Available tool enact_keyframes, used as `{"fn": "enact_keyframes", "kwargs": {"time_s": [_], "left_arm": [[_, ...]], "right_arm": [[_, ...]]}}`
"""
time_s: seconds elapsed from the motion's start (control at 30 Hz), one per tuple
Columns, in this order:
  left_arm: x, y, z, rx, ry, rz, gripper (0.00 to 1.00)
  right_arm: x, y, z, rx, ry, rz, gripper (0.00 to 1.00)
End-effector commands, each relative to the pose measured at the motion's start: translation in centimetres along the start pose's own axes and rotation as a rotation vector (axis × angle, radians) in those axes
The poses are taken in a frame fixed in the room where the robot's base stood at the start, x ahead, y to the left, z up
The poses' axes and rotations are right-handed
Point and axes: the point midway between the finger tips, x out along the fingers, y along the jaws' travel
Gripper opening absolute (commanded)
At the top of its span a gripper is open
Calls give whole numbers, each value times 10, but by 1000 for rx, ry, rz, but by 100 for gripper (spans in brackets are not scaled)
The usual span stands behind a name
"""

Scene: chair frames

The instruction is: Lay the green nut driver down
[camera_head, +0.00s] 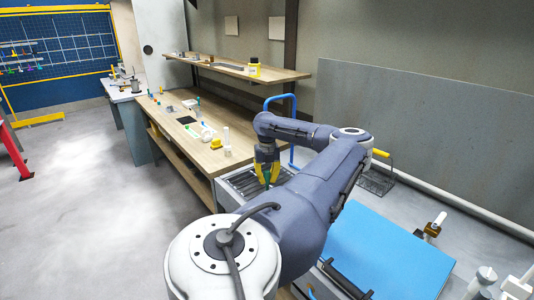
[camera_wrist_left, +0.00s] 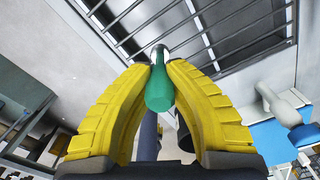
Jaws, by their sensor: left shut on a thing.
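The green nut driver (camera_wrist_left: 159,88) is pinched between the yellow fingertips of my left gripper (camera_wrist_left: 160,72) in the left wrist view. Its green handle points toward the wrist, and a pale metal end shows beyond the fingertips. In the head view my left gripper (camera_head: 267,176) hangs pointing down over a grey slatted rack, and only a sliver of green shows between its fingers. Whether the tool touches the rack is unclear. My right gripper is not in view.
The grey slatted rack (camera_head: 236,185) adjoins the end of the wooden workbench (camera_head: 190,148), which holds several small items. A blue tubular handle (camera_head: 292,160) rises behind my gripper. A blue panel (camera_head: 400,250) lies at the right. A shelf (camera_head: 235,68) runs above the bench.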

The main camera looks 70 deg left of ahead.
Motion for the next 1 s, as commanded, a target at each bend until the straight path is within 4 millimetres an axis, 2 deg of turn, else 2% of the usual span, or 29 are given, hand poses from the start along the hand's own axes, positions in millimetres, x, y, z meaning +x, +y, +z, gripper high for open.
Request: {"fn": "enact_keyframes", "kwargs": {"time_s": [0.6,0.63,0.83,1.0], "left_arm": [[16,0,0,0,0,0,0],[16,0,0,0,0,0,16],[16,0,0,0,0,0,39],[16,0,0,0,0,-1,39]], "right_arm": [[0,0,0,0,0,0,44],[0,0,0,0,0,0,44],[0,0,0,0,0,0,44],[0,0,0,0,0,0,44]]}}
